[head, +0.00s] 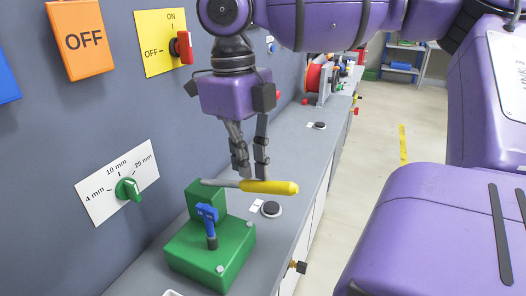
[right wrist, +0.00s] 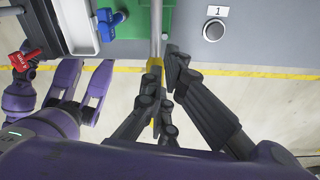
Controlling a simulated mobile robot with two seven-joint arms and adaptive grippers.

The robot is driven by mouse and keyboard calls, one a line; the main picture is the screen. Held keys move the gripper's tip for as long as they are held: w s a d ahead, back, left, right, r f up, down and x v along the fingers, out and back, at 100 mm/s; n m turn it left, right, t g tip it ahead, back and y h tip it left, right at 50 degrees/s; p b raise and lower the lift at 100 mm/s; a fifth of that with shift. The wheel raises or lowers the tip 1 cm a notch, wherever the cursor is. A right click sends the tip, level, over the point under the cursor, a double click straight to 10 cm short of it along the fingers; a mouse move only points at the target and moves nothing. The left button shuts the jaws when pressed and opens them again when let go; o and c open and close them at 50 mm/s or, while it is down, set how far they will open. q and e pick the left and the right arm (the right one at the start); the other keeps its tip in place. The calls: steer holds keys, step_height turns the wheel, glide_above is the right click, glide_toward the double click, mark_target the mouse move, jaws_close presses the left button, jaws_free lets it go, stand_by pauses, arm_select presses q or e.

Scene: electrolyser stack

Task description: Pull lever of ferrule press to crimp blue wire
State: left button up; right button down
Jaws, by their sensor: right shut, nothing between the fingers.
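The ferrule press (head: 215,250) is a green block on the bench. Its lever is a grey rod with a yellow handle (head: 275,187), about level and pointing right. The handle shows partly in the right wrist view (right wrist: 154,68), behind the fingers. A blue piece (head: 207,213), seemingly the blue wire's end, stands upright in the press; it also shows in the right wrist view (right wrist: 108,20). My right gripper (head: 250,172) points down at the inner end of the handle, shut with nothing held. Whether the fingertips touch the handle I cannot tell.
A green dial (head: 128,189), a yellow ON/OFF panel (head: 160,45) with red switch and an orange OFF panel (head: 82,40) are on the wall at left. A black button (head: 271,209) sits beside the press. Floor is open at right.

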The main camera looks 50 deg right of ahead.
steer(key=shift+r, duration=0.15)
step_height(320, 180, up, 12)
steer(key=w, duration=0.1)
stand_by(0.3)
steer(key=shift+w+f, duration=0.1)
steer(key=shift+f, duration=0.1)
stand_by(0.4)
